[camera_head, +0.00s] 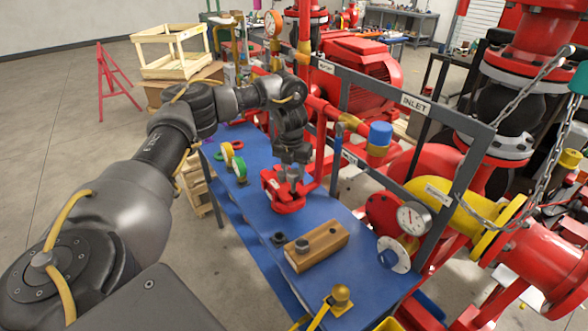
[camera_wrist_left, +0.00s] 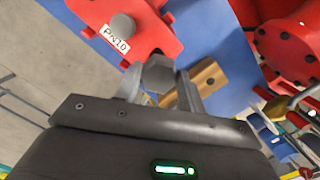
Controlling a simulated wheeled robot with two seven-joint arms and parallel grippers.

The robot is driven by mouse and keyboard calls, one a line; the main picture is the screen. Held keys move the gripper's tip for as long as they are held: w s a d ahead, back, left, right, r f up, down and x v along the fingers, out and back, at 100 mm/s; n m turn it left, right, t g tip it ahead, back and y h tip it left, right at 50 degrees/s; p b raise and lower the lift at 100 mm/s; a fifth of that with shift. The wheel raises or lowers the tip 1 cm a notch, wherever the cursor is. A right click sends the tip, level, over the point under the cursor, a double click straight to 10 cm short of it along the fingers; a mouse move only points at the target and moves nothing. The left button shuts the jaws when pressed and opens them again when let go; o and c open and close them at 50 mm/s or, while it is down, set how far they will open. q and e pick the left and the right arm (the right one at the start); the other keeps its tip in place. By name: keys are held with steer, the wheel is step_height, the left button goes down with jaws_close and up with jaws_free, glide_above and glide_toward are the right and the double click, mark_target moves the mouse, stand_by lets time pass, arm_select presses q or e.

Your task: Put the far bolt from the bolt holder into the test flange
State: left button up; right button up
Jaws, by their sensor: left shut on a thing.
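My left gripper (camera_head: 293,166) is shut on a grey hex-headed bolt and holds it over the red test flange (camera_head: 287,204) on the blue bench. In the left wrist view the hex head of the held bolt (camera_wrist_left: 158,75) sits between the fingers (camera_wrist_left: 160,88). The red flange (camera_wrist_left: 150,38) there carries a PN10 label and a round grey bolt head (camera_wrist_left: 122,25). The held bolt's lower end is hidden. My right gripper is out of view.
A dark nut-like piece (camera_head: 279,238) lies left of the holder. A blue-capped valve (camera_head: 380,136) is close.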

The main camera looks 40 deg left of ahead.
mark_target(294, 181)
arm_select(q)
steer(key=shift+f+b, duration=1.2)
steer(key=shift+f, duration=1.55)
stand_by(0.3)
steer(key=o, duration=1.1)
steer(key=shift+r, duration=0.1)
steer(key=shift+r, duration=0.3)
steer(key=r, duration=0.6)
steer(key=s+r, duration=0.1)
steer(key=r, duration=0.3)
steer(key=shift+s+d, duration=0.1)
steer(key=shift+d, duration=0.1)
